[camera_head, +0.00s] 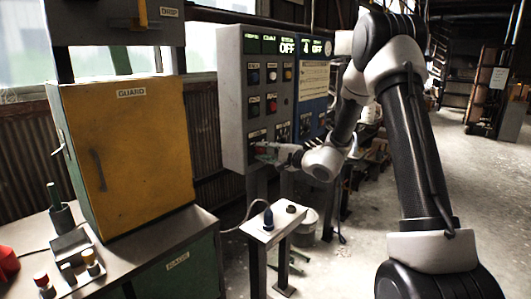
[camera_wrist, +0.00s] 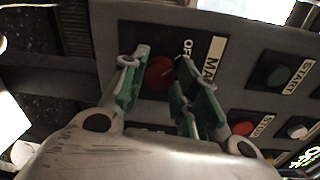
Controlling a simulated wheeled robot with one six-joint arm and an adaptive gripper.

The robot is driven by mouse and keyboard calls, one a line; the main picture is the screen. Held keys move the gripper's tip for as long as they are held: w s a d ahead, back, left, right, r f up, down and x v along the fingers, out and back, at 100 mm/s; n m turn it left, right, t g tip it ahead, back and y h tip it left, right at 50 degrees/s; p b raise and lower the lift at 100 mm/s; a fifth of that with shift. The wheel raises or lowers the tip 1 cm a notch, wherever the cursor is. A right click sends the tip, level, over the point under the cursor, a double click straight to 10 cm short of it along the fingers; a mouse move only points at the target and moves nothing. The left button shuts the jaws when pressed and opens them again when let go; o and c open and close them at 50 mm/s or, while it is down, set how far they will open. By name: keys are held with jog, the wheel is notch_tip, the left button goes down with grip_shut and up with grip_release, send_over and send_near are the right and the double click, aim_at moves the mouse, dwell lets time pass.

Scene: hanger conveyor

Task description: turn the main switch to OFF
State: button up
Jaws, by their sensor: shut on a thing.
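The main switch (camera_wrist: 158,73) is a round red knob on the grey control box (camera_head: 233,110). In the wrist view a white label reading "MA", partly cut off by the finger, and the word "OFF" show beside it. My gripper (camera_wrist: 161,67) has its green-padded fingers on both sides of the knob and is shut on it. In the head view my gripper (camera_head: 268,153) is at the lower left of the box's front, and the knob is mostly hidden there. I cannot tell which way the knob points.
Green and red buttons, START (camera_wrist: 276,75) and STOP (camera_wrist: 243,127), sit close to my fingers. Lit displays reading OFF (camera_head: 288,47) are on top of the box. A small pedestal (camera_head: 270,230) stands below. A yellow guard cabinet (camera_head: 135,150) stands at the left.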

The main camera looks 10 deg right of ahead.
jog(key=o, duration=1)
jog(key=v, duration=1.2)
jog(key=shift+f, duration=0.1)
